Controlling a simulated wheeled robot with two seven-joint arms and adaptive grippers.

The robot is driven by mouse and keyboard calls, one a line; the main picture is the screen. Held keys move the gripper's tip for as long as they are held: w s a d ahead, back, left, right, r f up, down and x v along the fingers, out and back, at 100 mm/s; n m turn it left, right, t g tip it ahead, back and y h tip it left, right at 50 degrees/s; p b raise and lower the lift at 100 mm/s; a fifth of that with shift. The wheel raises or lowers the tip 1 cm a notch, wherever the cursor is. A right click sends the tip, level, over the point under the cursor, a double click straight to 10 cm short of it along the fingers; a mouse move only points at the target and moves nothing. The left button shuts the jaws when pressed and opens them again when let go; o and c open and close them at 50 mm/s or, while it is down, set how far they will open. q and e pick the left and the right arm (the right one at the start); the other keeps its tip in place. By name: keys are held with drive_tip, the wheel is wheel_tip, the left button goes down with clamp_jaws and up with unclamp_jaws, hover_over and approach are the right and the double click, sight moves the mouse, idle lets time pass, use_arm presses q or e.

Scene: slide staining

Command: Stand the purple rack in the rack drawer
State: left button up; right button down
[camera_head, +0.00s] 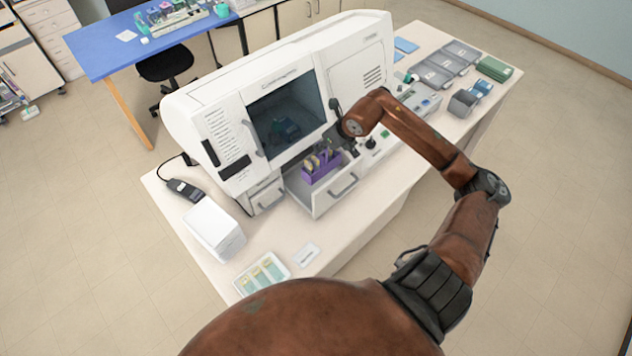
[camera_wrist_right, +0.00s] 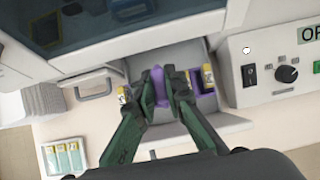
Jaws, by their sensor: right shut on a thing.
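The purple rack (camera_head: 321,168), with several yellow-ended slides in it, is in or just above the open white rack drawer (camera_head: 318,200) at the front of the machine. My right gripper (camera_head: 333,152) is at the rack, and its jaws are partly hidden in the head view. In the right wrist view the gripper (camera_wrist_right: 160,100) is shut on the purple rack (camera_wrist_right: 157,82); a purple part shows between the fingers. The drawer (camera_wrist_right: 172,58) lies around and below it. I cannot tell whether the rack touches the drawer floor. My left gripper is not in view.
The white machine (camera_head: 200,105) with a dark window (camera_head: 287,115) stands behind the drawer. A second drawer handle (camera_head: 268,200) is to its left. A white box (camera_head: 214,230) and a slide tray (camera_head: 262,275) are at the front left. Grey trays (camera_head: 435,72) are at the far right.

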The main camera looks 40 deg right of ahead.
sight(324, 162)
wheel_tip(324, 162, down, 6)
drive_tip(key=shift+r+p, duration=0.1)
drive_tip(key=shift+p, duration=0.85)
wheel_tip(324, 162, down, 4)
drive_tip(key=shift+r+p, duration=0.2)
drive_tip(key=shift+p, duration=0.35)
drive_tip(key=shift+f, duration=0.4)
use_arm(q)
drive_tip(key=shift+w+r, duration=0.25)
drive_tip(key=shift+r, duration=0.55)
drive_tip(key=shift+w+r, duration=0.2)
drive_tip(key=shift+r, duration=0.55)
use_arm(e)
drive_tip(key=c, duration=2)
unclamp_jaws()
drive_tip(key=shift+s, duration=0.1)
use_arm(q)
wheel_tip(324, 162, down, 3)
drive_tip(key=b, duration=0.2)
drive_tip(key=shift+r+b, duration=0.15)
drive_tip(key=shift+b, duration=0.2)
use_arm(e)
drive_tip(key=v, duration=1.2)
